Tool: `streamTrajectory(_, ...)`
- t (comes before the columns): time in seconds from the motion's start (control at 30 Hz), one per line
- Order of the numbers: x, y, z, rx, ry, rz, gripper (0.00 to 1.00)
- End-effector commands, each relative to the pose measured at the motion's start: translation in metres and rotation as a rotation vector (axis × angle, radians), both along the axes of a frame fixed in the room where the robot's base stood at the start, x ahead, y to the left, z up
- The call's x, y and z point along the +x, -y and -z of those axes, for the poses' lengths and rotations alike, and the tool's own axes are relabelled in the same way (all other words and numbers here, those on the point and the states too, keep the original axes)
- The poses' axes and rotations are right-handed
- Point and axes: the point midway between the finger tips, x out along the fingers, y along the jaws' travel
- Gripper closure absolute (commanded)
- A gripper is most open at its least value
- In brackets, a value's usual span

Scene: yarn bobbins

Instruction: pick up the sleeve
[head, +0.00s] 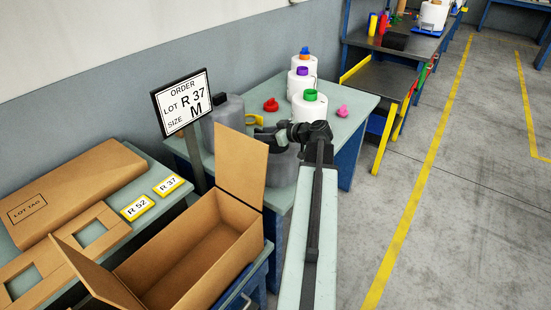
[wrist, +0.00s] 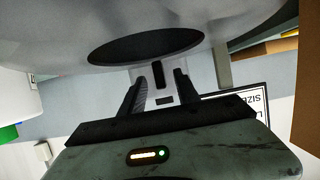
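My gripper (head: 268,131) reaches over the near part of the green-topped table, just above a large grey rounded body (head: 282,166). In the wrist view, my gripper (wrist: 158,82) has its two dark fingers apart, with nothing seen held between them. The grey body (wrist: 60,45) fills the top of that upside-down view, with a dark oval (wrist: 146,46) on it close to the fingertips. I cannot tell whether this grey body is the sleeve or whether the fingers touch it. My arm hides part of it in the head view.
An open cardboard box (head: 192,255) stands close in front. An order sign (head: 183,103) and another grey body (head: 229,112) are left of my gripper. White bobbins (head: 309,108) with coloured tops stand behind it, near red (head: 271,105) and pink (head: 342,111) pieces. Floor at right is clear.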

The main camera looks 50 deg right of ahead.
Motion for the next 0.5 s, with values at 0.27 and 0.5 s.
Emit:
streamTrajectory(0.27, 0.0131, -0.0011, 0.0056, 0.001, 0.0, 0.001, 0.62)
streamTrajectory(0.5, 0.0126, -0.0008, 0.0055, 0.001, 0.0, 0.001, 1.0)
